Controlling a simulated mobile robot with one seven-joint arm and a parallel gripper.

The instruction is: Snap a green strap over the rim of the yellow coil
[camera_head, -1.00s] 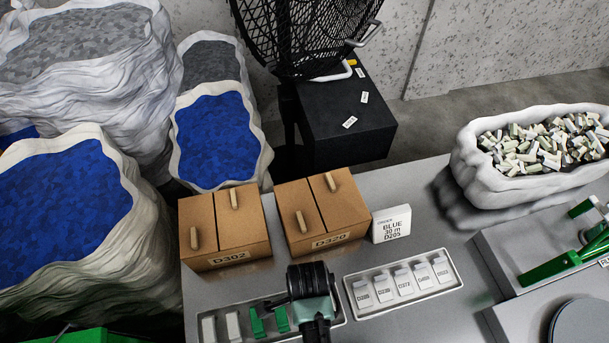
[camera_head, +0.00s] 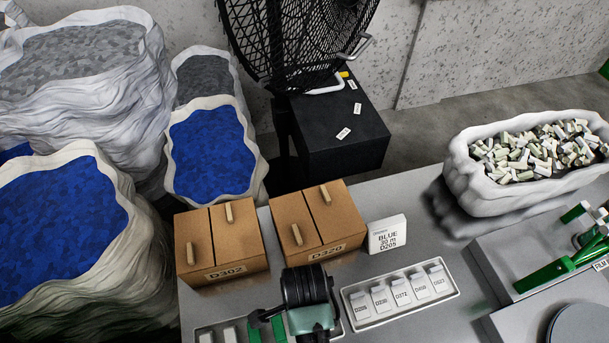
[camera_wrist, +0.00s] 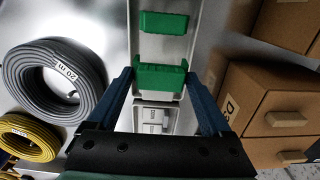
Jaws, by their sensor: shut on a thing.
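My gripper (camera_wrist: 160,78) has its two blue fingers on either side of a green strap (camera_wrist: 160,84) in the wrist view and is shut on it. The strap is at the tray, and I cannot tell whether it is lifted. A second green strap (camera_wrist: 163,22) lies in the tray beyond it. The yellow coil (camera_wrist: 28,138) lies at the lower left of the wrist view, partly cut off by the frame edge and apart from my gripper. It does not show in the head view. There my arm partly hides the tray, and green straps (camera_head: 254,333) show beside it.
A grey coil (camera_wrist: 55,82) marked 20 m lies beside the yellow one. Cardboard boxes (camera_head: 220,249) stand behind the strap tray (camera_wrist: 134,40). A tray of white tags (camera_head: 399,294) is to its right.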

